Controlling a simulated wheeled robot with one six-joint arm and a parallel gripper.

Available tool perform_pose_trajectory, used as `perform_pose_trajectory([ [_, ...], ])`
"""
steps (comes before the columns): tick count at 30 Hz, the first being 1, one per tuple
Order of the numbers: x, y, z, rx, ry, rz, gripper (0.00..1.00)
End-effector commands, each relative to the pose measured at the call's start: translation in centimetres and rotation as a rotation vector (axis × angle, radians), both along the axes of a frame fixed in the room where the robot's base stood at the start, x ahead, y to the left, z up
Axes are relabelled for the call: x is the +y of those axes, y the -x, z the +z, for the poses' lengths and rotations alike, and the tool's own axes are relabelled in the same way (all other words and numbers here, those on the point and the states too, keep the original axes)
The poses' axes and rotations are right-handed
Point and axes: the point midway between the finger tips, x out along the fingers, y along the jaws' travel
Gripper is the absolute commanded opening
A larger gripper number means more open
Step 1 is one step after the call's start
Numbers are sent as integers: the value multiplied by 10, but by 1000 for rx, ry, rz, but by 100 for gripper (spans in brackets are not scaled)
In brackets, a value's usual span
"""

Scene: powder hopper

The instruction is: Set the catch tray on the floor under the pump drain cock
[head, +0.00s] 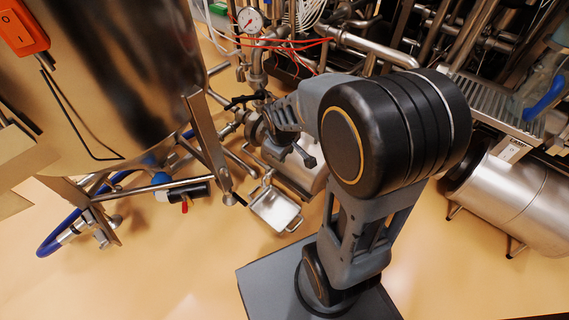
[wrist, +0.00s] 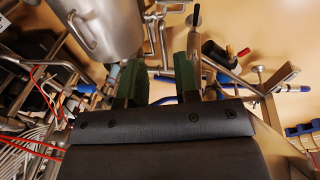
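The catch tray (head: 275,212) is a shallow, shiny steel rectangle with a loop handle at its right end. In the head view it sits on the floor, in front of the pump (head: 299,170). A small pipe fitting (head: 267,179), perhaps the drain cock, stands just above the tray's back edge; I cannot tell exactly how they line up. My gripper (head: 293,155) is above the pump and behind the tray, apart from it. In the wrist view my gripper (wrist: 158,76) shows two green fingers with an empty gap between them. A steel body with a handle (wrist: 103,28) lies beyond them.
The large steel hopper (head: 110,80) and its leg (head: 209,145) stand at left. A red-handled valve (head: 184,195) and blue hose (head: 65,226) lie below it. Pipes and a gauge (head: 250,20) crowd the back.

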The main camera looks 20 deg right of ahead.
Motion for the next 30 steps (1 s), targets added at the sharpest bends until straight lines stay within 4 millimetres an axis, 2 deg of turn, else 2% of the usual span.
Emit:
perform_pose_trajectory([
  [1, 7, 13, 19, -27, -24, -74, 30],
  [4, 18, 40, 44, -52, -80, -221, 30],
  [9, 32, 74, 67, -74, -154, -395, 30],
  [12, 36, 86, 73, -78, -181, -455, 30],
  [18, 39, 95, 76, -79, -202, -499, 30],
  [30, 39, 96, 83, -75, -196, -501, 30],
])
